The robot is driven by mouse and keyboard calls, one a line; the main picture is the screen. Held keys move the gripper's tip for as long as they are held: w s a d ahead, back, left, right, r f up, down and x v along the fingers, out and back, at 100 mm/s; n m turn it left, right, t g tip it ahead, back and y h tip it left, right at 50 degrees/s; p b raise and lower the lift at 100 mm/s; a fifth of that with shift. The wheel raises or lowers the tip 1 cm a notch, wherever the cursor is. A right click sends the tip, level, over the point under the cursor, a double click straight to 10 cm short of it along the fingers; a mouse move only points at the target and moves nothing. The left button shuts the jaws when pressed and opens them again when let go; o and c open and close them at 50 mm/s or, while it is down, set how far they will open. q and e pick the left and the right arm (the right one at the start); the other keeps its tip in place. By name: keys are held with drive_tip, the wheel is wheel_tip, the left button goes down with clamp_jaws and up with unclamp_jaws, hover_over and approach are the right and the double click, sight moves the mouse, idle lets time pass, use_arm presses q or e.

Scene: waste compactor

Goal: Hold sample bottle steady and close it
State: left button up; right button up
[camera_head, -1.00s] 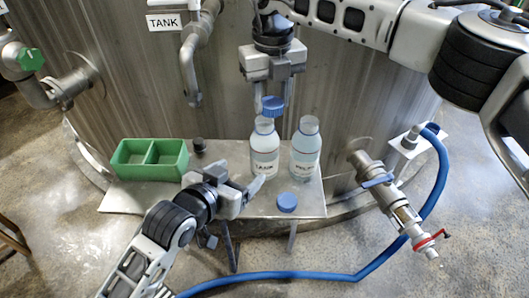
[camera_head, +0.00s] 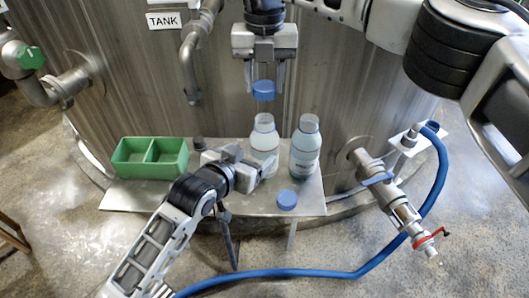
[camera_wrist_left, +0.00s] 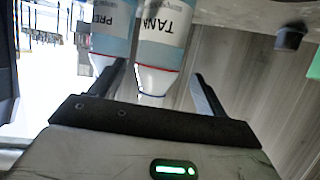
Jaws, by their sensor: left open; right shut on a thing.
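Two clear bottles stand upright on the metal shelf. The left one, the tank bottle (camera_head: 264,142), has an open neck; the other bottle (camera_head: 305,148) is also uncapped, to its right. My right gripper (camera_head: 264,84) is shut on a blue cap (camera_head: 263,94), held in the air above the tank bottle, apart from its neck. My left gripper (camera_head: 259,167) is open at the tank bottle's lower front. In the left wrist view, the tank bottle (camera_wrist_left: 164,48) appears between its spread fingers, with a visible gap at the right finger. The other bottle (camera_wrist_left: 112,30) is beside it.
A second blue cap (camera_head: 287,199) lies on the shelf (camera_head: 250,205) near its front edge. A green two-part tray (camera_head: 150,172) and a small black piece (camera_head: 198,144) are to the left. A valve (camera_head: 385,190) and blue hose (camera_head: 440,180) are to the right.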

sight(265, 145)
use_arm(q)
drive_tip(key=x, duration=0.7)
drive_tip(key=shift+w+d, duration=0.15)
drive_tip(key=shift+w, duration=0.05)
drive_tip(key=c, duration=1.1)
drive_tip(key=shift+c, duration=0.3)
use_arm(e)
drive_tip(key=shift+f, duration=2.5)
use_arm(q)
drive_tip(key=shift+f, duration=0.1)
use_arm(e)
drive_tip(key=shift+f, duration=0.9)
drive_tip(key=shift+f, duration=0.55)
